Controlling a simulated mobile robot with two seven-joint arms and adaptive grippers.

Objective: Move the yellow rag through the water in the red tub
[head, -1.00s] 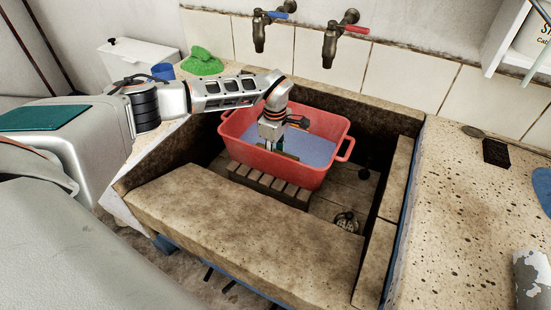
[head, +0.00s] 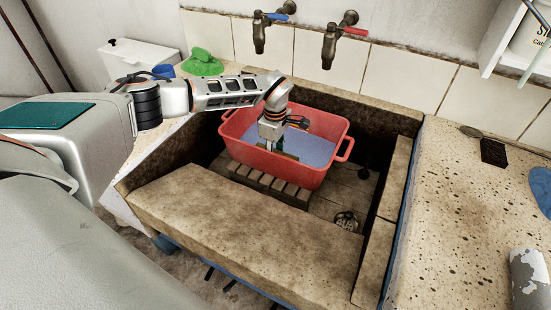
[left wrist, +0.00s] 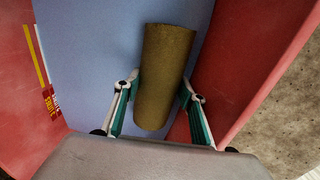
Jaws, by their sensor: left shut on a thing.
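The red tub (head: 262,160) stands in the stone trough and holds bluish water (head: 315,150). My left gripper (head: 274,147) reaches down into the tub near its left-middle part. In the left wrist view, my left gripper (left wrist: 158,108) is shut on the yellow rag (left wrist: 165,70), a brownish-yellow roll between its two fingers. The water (left wrist: 95,60) shows behind the roll, with the red tub wall (left wrist: 235,60) close on the right. In the head view the rag is mostly hidden by the gripper. I cannot tell how deep it sits. My right gripper is not in view.
The tub rests on a slatted wooden board (head: 270,186) inside the trough. Two taps (head: 262,32) (head: 335,40) hang on the tiled wall behind. A green cloth (head: 203,62) and a blue cup (head: 163,71) stand back left.

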